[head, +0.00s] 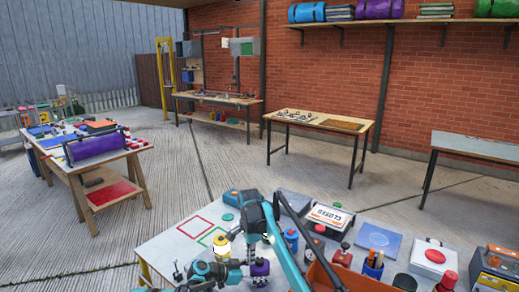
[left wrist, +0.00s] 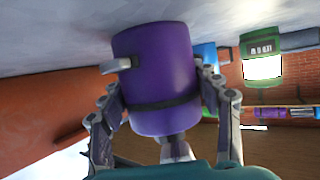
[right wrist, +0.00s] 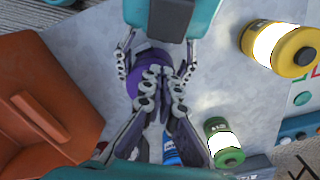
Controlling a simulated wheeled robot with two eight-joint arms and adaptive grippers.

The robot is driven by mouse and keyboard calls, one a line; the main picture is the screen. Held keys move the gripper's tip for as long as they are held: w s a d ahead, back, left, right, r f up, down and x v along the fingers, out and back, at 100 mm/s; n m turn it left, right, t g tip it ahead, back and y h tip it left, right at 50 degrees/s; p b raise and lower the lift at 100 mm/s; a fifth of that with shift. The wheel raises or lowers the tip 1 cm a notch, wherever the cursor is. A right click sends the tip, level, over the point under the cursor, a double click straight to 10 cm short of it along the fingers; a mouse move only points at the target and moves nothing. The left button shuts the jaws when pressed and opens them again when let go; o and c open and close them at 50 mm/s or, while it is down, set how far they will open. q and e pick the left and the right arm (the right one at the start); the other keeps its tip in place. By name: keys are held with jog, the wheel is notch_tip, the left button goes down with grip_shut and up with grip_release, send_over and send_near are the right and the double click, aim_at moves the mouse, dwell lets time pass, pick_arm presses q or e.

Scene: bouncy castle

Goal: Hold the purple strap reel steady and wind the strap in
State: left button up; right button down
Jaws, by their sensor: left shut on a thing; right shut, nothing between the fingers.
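The purple strap reel (head: 260,268) stands at the near part of the light work table (head: 165,250). The left wrist view shows it large, as a purple drum (left wrist: 155,75) with a dark band and a small pale tab on its side. My left gripper (head: 245,270) is shut around the drum, one finger on each side. My right gripper (right wrist: 176,80) has its fingers together and empty, close over the reel (right wrist: 150,82) in the right wrist view. Its fingers cover part of the reel, and I cannot tell whether they touch it. The strap is not clearly visible.
A yellow canister (right wrist: 280,48) and a green canister (right wrist: 224,142) stand close to the grippers. An orange bin (head: 330,278) is on the other side.

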pick_arm(q)
jog(key=o, duration=1.6)
jog(key=shift+o, duration=0.2)
jog(key=shift+a, duration=0.1)
